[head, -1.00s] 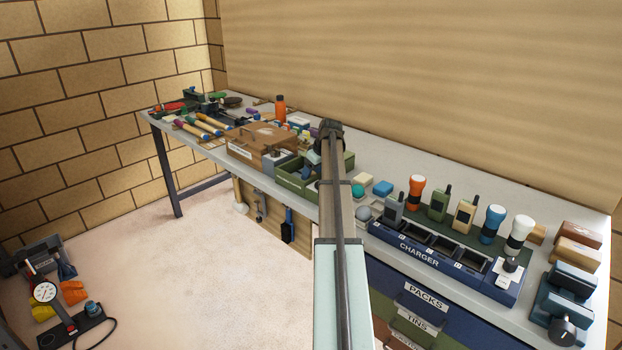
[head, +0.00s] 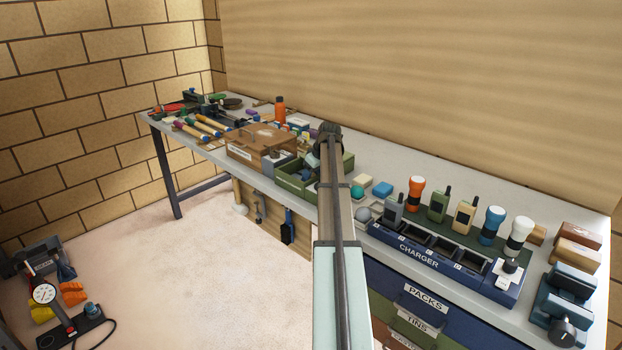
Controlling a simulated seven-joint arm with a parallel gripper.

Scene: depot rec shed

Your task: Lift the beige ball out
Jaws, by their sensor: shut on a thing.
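My arm reaches away over the bench, its far joint above an open green crate. My gripper is hidden behind my own arm, around the crate, so neither its fingers nor anything between them can be made out. The green crate (head: 290,186) stands near the bench's front edge, and my arm covers its middle and right part. I cannot pick out a beige ball; the crate's inside is mostly hidden. A teal ball (head: 357,193) and a pale grey ball (head: 362,214) lie on the bench right of my arm.
A brown case (head: 256,146) stands left of the crate. To the right are small boxes, a charger (head: 430,250) with radios, and several torches, including an orange one (head: 415,193). An orange bottle (head: 279,108) stands farther back. Bare bench (head: 450,180) shows behind the charger.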

